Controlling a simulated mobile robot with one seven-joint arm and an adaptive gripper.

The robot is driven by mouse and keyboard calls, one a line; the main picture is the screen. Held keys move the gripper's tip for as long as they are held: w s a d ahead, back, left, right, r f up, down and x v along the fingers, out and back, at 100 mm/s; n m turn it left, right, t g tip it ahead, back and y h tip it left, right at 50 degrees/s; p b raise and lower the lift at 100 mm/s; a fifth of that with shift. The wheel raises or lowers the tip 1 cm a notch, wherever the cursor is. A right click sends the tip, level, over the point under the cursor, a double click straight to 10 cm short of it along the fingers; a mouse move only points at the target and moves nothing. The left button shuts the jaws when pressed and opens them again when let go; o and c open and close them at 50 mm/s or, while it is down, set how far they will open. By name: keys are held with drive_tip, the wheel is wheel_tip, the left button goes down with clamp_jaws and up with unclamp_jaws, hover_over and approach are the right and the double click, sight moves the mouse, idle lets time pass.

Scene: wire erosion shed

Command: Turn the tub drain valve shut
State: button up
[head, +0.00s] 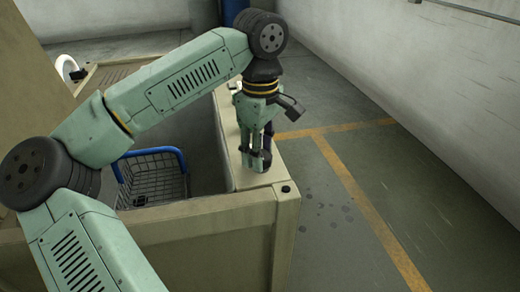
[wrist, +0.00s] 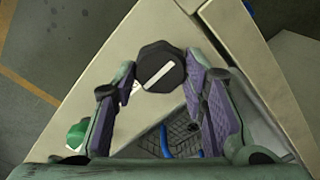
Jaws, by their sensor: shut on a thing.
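The drain valve knob (wrist: 158,66) is black and many-sided, with a white line across its face, on the pale tub rim (wrist: 118,42). In the wrist view the white line runs diagonally from lower left to upper right. My gripper (head: 257,158) points down at the tub's right-hand rim and is shut on the knob. In the wrist view its purple-padded fingers stand on either side of the knob. In the head view the fingers hide most of the knob.
A wire basket (head: 153,181) with a blue rim sits inside the tub. A small dark fitting (head: 286,189) is on the tub's near corner. A green part (wrist: 77,135) shows beside my left finger. Floor with yellow lines (head: 362,190) lies clear at right, before a white wall (head: 430,85).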

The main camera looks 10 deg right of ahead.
drive_tip(key=o, duration=1.2)
wheel_tip(320, 180, up, 12)
